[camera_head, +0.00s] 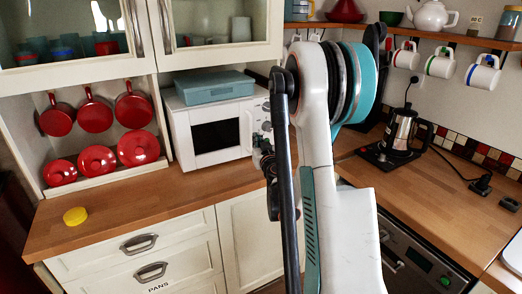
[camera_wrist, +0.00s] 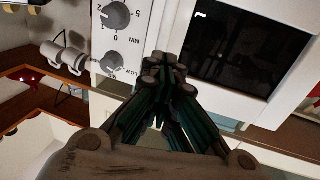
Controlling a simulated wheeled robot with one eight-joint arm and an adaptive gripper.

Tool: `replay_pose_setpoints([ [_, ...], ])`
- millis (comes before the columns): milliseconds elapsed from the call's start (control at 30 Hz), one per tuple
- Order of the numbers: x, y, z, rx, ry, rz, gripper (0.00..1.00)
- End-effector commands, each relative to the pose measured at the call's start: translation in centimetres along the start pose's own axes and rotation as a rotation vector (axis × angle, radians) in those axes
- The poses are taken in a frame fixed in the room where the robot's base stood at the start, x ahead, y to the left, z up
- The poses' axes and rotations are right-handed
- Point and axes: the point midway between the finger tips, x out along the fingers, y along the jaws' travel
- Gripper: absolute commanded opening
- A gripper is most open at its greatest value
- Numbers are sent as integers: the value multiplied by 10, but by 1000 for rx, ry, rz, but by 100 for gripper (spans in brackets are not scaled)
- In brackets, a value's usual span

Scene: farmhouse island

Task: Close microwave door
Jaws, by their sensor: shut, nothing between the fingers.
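The white microwave (camera_head: 180,124) stands on the wooden counter, left of my arm in the head view. Its door (camera_head: 216,158), with a dark window, looks flush or nearly flush with the front; I cannot tell whether it is fully shut. In the wrist view the door (camera_wrist: 275,112) fills the upper right, and the control panel (camera_wrist: 105,45) with two grey knobs is left of it. My gripper (camera_wrist: 163,68) is shut and empty, its fingertips in front of the seam between panel and door. I cannot tell whether they touch. In the head view my arm mostly hides the gripper.
A teal box (camera_head: 215,87) lies on top of the microwave. Red pans (camera_head: 95,115) hang left of it. A yellow lid (camera_head: 75,216) lies on the counter (camera_head: 130,212), which is otherwise clear at the left. A kettle (camera_head: 400,132) stands at the right.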

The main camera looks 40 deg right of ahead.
Motion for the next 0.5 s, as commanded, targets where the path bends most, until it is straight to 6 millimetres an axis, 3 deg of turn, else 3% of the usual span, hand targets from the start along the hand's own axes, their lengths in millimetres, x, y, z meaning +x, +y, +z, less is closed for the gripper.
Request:
replay_pose_setpoints([
  [200, 36, 0, 2, -1, 0, 0, 0],
  [500, 53, 0, 0, -1, 0, 0, 0],
])
